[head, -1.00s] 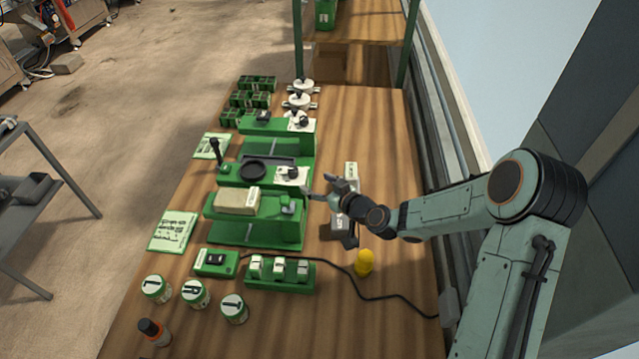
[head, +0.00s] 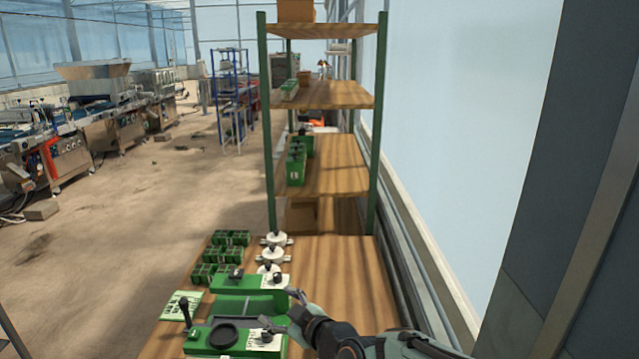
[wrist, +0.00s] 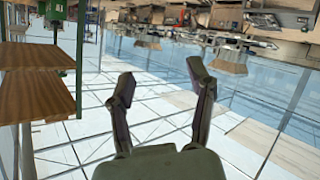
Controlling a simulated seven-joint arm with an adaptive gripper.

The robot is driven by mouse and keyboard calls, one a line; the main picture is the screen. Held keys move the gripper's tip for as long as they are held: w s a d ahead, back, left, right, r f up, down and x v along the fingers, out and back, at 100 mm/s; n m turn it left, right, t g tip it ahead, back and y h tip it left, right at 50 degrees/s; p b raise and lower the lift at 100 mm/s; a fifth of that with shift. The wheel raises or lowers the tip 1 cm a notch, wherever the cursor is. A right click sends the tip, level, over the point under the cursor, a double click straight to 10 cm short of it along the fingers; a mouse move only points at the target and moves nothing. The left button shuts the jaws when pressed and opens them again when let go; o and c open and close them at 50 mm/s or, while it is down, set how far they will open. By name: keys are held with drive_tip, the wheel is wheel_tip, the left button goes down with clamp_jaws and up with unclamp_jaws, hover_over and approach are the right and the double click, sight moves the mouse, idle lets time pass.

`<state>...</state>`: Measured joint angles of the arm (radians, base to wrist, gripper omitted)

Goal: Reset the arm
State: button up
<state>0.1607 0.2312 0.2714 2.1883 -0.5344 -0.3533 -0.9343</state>
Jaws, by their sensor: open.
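My gripper (head: 283,310) shows at the bottom of the head view, over the right side of the green seeder machine. In the wrist view its two fingers (wrist: 162,88) stand wide apart with nothing between them. The wrist view looks out over the greenhouse, which appears upside down. The green seeder (head: 247,306) stands on the wooden bench (head: 335,285), with a black round dish (head: 223,334) on its nearer part. Its near end is cut off by the frame.
Green seedling trays (head: 221,254) and white round parts (head: 271,255) stand at the bench's far end. A wooden shelf rack (head: 335,95) with green posts rises behind, holding green boxes (head: 296,167). The bench's right side is clear. A printed card (head: 180,305) lies at left.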

drive_tip(key=s+d+r+g+h, duration=0.1)
drive_tip(key=s+d+r+h, duration=0.15)
drive_tip(key=s, duration=0.45)
drive_tip(key=s+d+f+m+g+h, duration=0.1)
drive_tip(key=s+d+f+m+g, duration=0.1)
drive_tip(key=s, duration=0.6)
drive_tip(key=s+d+f+m+g+h, duration=0.2)
drive_tip(key=s+d+f+m+g, duration=0.1)
drive_tip(key=s+d+m+g, duration=0.1)
drive_tip(key=s+d+f+m+g+h, duration=0.2)
drive_tip(key=s+d+f+m+g, duration=0.1)
drive_tip(key=s, duration=0.8)
drive_tip(key=d+m+g, duration=0.1)
drive_tip(key=d+m, duration=0.1)
drive_tip(key=d, duration=0.1)
drive_tip(key=shift+s+d+m, duration=0.2)
drive_tip(key=shift+s+m, duration=0.1)
